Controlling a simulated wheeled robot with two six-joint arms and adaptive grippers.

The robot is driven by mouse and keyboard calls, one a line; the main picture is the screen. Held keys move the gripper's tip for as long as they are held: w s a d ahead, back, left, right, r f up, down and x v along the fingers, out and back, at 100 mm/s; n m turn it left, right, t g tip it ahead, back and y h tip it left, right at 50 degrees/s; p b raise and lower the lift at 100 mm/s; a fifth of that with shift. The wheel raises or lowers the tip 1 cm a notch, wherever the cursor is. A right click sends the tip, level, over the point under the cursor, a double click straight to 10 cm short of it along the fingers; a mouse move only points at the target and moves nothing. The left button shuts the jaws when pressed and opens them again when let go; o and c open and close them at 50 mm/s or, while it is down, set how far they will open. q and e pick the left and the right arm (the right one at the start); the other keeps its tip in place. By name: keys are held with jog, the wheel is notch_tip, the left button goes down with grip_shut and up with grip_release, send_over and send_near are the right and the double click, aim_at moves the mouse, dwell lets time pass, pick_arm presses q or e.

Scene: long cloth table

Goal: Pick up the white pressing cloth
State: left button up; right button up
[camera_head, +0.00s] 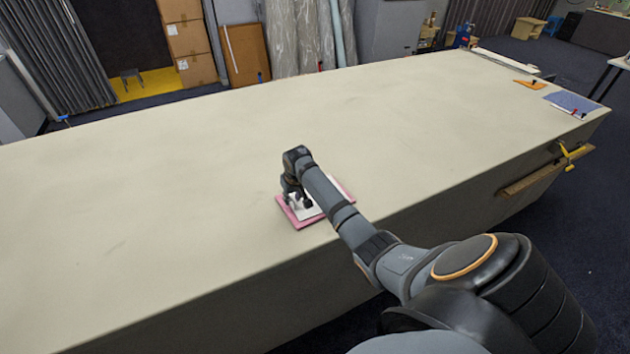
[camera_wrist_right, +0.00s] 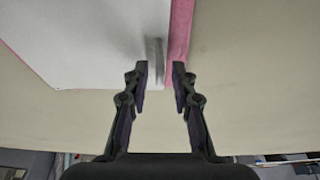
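The white pressing cloth (camera_head: 309,212) lies flat on a pink piece (camera_head: 291,219) near the front edge of the table, mostly under my right gripper and arm. In the right wrist view the white cloth (camera_wrist_right: 85,40) fills the upper left, with a pink strip (camera_wrist_right: 181,30) along its right side. A small raised grey ridge (camera_wrist_right: 155,48) shows near the cloth's right edge. My right gripper (camera_wrist_right: 160,77) has its two fingers apart, close to this ridge; nothing is clearly clamped between them. In the head view the right gripper (camera_head: 297,197) is over the cloth. My left gripper is out of view.
The long table (camera_head: 180,190) is bare around the cloth. At its far right end lie an orange item (camera_head: 530,84), a blue sheet (camera_head: 572,103) and a flat white-topped item (camera_head: 505,62). A wooden strip (camera_head: 535,178) with a yellow clamp (camera_head: 570,155) sits along the right front side.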

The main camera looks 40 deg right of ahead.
grip_shut()
